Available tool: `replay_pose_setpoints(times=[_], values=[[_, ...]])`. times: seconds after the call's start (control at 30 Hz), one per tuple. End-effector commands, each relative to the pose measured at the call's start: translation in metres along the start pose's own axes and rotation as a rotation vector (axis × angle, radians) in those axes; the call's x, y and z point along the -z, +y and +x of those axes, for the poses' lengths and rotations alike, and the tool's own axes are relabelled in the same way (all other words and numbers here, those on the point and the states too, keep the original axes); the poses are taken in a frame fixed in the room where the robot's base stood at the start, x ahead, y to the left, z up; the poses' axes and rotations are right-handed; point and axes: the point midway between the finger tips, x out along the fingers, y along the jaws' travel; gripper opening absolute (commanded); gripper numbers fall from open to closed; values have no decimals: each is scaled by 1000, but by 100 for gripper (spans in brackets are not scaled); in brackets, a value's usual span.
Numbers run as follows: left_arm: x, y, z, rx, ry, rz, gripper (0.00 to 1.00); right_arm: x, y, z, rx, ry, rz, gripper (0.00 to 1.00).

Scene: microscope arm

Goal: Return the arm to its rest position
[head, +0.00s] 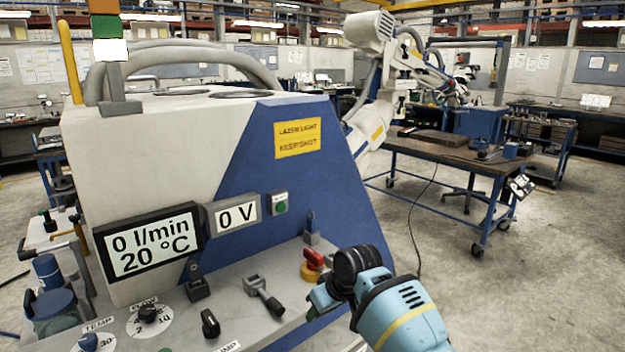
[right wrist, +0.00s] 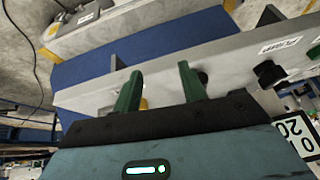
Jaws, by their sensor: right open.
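A large white jointed arm (head: 385,75) stands behind the machine, its head reaching right over a workbench. I cannot tell whether it is the arm the task means. My right gripper (head: 320,298) is at the machine's sloping control panel, beside a red knob on a yellow base (head: 313,263). It is far from the white arm. In the right wrist view, the green fingers of my right gripper (right wrist: 160,88) are apart, with nothing held between them. A small yellow part (right wrist: 143,103) shows beside one finger. My left gripper is not in view.
The white and blue machine (head: 170,150) fills the left, with a display (head: 150,245) reading 0 l/min and 20 °C. A grey lever (head: 262,295) and dark knobs are on its panel. The wheeled workbench (head: 450,155) stands beyond. Open floor (head: 540,260) lies at right.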

Motion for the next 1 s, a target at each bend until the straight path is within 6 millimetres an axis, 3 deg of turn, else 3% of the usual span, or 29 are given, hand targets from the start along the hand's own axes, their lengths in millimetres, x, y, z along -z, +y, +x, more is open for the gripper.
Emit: replay_pose_setpoints(times=[0.2,0.5,0.77,1.0], values=[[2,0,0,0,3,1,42,-72,-11,65,25,64,80,42],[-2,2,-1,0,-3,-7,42,-189,-29,122,3,163,206,42],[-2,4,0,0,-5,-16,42,-299,-47,134,-59,230,300,42],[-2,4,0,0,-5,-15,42,-399,-66,115,-141,278,353,42]])
